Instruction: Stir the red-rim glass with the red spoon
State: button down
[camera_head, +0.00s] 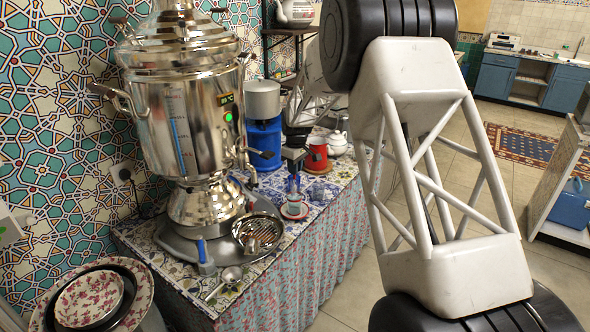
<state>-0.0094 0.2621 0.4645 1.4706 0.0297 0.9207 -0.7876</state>
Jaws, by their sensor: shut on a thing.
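A small glass (293,207) with a reddish rim stands on a pale saucer (303,216) on the patterned counter, right of the samovar. My gripper (293,187), with blue fingertips, points down directly above this glass. It is shut on a thin thing, which I take to be the red spoon. The spoon is too small here to make out clearly, and I cannot tell how deep it reaches into the glass.
A blue canister (264,140), a red canister (316,153) and a white teapot (338,143) stand behind. The counter's front edge is close to the glass.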

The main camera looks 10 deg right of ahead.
jog(key=shift+r, duration=2.2)
jog(key=shift+r, duration=0.15)
jog(key=s+d+r+m, duration=0.1)
jog(key=s+r+m, duration=0.2)
jog(key=r+m, duration=0.4)
jog(key=shift+s+m, duration=0.2)
jog(key=shift+m, duration=0.8)
